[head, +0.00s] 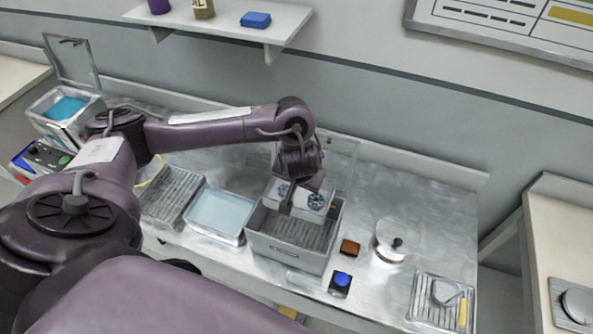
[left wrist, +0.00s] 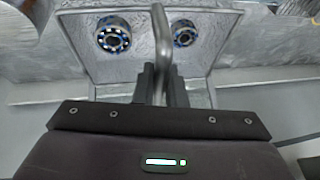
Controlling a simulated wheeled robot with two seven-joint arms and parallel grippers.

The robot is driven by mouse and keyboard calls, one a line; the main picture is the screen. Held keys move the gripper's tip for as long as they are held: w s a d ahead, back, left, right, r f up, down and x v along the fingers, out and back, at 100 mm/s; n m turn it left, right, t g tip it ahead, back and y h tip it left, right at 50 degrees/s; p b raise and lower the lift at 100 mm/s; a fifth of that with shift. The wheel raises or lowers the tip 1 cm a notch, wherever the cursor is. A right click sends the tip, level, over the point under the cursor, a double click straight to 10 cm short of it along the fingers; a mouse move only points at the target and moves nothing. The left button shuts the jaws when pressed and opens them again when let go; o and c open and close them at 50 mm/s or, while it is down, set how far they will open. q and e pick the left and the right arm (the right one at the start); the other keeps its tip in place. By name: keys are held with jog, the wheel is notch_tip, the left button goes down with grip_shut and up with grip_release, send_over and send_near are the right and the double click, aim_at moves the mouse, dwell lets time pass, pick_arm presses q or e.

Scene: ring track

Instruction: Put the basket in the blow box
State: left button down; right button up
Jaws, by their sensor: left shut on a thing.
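The small grey basket (head: 285,208) carries two blue-and-silver bearings. In the left wrist view its metal floor (left wrist: 150,62) and the bearings (left wrist: 114,36) show, with a curved handle (left wrist: 162,45) between my fingers. My left gripper (head: 301,203) is shut on that handle; its fingers also show in the left wrist view (left wrist: 160,85). The basket is over the rear part of an open grey box (head: 285,254), seemingly the blow box, with a slatted floor and a clear raised lid (head: 340,160). I cannot tell whether the basket touches the floor. My right gripper is out of view.
Left of the box are a tray of pale blue liquid (head: 218,212) and a slatted tray (head: 172,193). A blue button (head: 341,280), a brown block (head: 350,248), a round white lidded pot (head: 390,240) and a ribbed plate (head: 428,300) lie to the right. A shelf (head: 225,20) hangs above.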

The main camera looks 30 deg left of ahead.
pick_arm(q)
jog(key=shift+d+f, duration=0.1)
jog(key=shift+f, duration=0.55)
jog(key=shift+s+a+f, duration=0.15)
jog(key=shift+a+f, duration=0.05)
jog(key=shift+f, duration=0.1)
notch_tip(320, 180, down, 17)
jog(key=b, duration=1)
jog(key=shift+a+f+b, duration=0.2)
jog(key=shift+a+b, duration=0.05)
jog(key=shift+b, duration=0.1)
jog(key=shift+f, duration=0.15)
jog(key=c, duration=1.5)
grip_release()
